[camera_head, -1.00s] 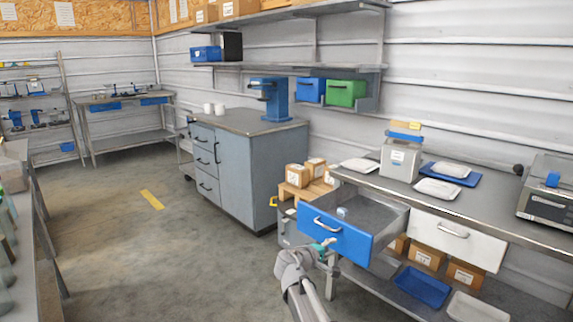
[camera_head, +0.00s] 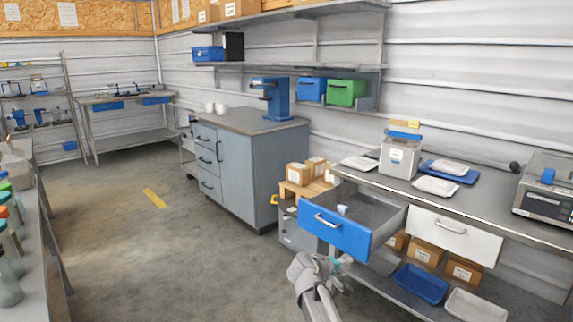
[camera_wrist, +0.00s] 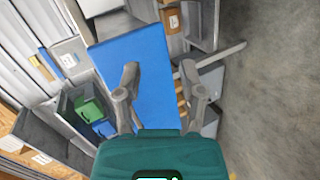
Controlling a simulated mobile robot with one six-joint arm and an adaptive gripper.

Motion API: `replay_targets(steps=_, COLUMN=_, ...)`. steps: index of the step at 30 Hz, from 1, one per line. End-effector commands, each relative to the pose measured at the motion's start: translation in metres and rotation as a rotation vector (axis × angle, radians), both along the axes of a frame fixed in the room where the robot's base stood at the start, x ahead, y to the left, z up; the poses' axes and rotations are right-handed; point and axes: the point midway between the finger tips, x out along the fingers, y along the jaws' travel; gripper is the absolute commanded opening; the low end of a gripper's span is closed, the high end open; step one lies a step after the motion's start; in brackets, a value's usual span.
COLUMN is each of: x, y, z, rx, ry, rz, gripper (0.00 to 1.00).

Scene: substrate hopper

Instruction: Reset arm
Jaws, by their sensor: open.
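My gripper (camera_wrist: 164,85) is open in the wrist view, with its two grey fingers apart and nothing between them. The blue drawer front (camera_wrist: 142,75) lies beyond the fingers there. In the head view my gripper (camera_head: 342,265) is low in front of the workbench, just below the pulled-out blue drawer (camera_head: 333,235). A gap to the drawer front is hard to judge from this angle. The drawer stands open, and a small whitish item (camera_head: 342,210) is inside it.
The workbench (camera_head: 480,210) holds a grey box, white trays and a machine. A closed white drawer (camera_head: 452,234) is to the right. Boxes and a blue tray (camera_head: 421,284) sit on the lower shelf. The floor (camera_head: 150,250) to the left is clear.

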Motion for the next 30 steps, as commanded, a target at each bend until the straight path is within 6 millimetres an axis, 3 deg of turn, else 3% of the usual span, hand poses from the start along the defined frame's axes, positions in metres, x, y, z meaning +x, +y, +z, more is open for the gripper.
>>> replay_targets(steps=6, x=-0.041, y=-0.02, z=-0.032, rx=0.197, ry=0.066, rz=-0.11, gripper=0.51)
replay_targets(steps=13, x=-0.095, y=-0.029, z=-0.07, rx=0.475, ry=0.168, rz=-0.254, gripper=0.51)
replay_targets(steps=21, x=-0.152, y=-0.018, z=-0.097, rx=0.776, ry=0.29, rz=-0.386, gripper=0.51)
replay_targets(steps=30, x=-0.186, y=-0.003, z=-0.105, rx=0.968, ry=0.376, rz=-0.455, gripper=0.51)
